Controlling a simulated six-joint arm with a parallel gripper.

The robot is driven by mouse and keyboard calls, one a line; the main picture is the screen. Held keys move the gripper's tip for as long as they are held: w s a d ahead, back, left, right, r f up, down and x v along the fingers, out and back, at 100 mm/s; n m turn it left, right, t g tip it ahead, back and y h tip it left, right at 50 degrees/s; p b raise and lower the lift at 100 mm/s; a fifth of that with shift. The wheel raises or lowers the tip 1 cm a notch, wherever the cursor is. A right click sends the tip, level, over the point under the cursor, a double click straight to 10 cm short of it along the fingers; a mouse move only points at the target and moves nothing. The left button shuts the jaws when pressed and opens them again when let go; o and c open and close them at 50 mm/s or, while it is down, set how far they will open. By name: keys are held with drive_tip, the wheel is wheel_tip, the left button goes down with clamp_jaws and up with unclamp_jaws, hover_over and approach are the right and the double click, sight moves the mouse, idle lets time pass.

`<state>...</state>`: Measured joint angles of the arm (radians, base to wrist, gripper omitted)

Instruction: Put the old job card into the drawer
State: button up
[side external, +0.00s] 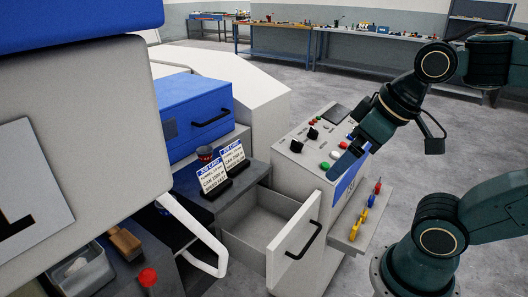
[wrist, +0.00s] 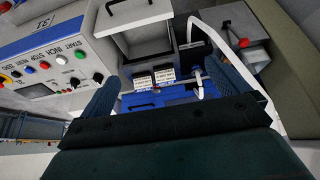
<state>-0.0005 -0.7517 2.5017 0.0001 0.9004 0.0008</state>
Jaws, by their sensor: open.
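Two white job cards with blue headers stand tilted in dark holders on a dark shelf (side external: 196,201): a nearer card (side external: 212,178) and a farther card (side external: 232,156). Both look alike, and I cannot tell which is the old one. Small in the wrist view, they lie between my fingers, one card (wrist: 142,83) left of the other (wrist: 165,75). The drawer (side external: 292,240) below and right of the shelf is pulled open; its inside looks empty. It shows at the top of the wrist view (wrist: 152,43). My gripper (side external: 342,168) is open and empty, above and right of the drawer, apart from the cards.
A control panel (side external: 318,143) with buttons and knobs stands behind the drawer. A blue box (side external: 190,112) and a dark cup (side external: 205,153) are behind the cards. A white bent handle (side external: 195,228) rises in front of the shelf.

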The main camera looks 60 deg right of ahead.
drive_tip(key=shift+w, duration=0.1)
drive_tip(key=g, duration=0.1)
hover_over(235, 159)
drive_tip(key=s, duration=0.5)
wheel_tip(235, 159, down, 12)
drive_tip(key=shift+x, duration=4.4)
drive_tip(key=shift+f, duration=0.2)
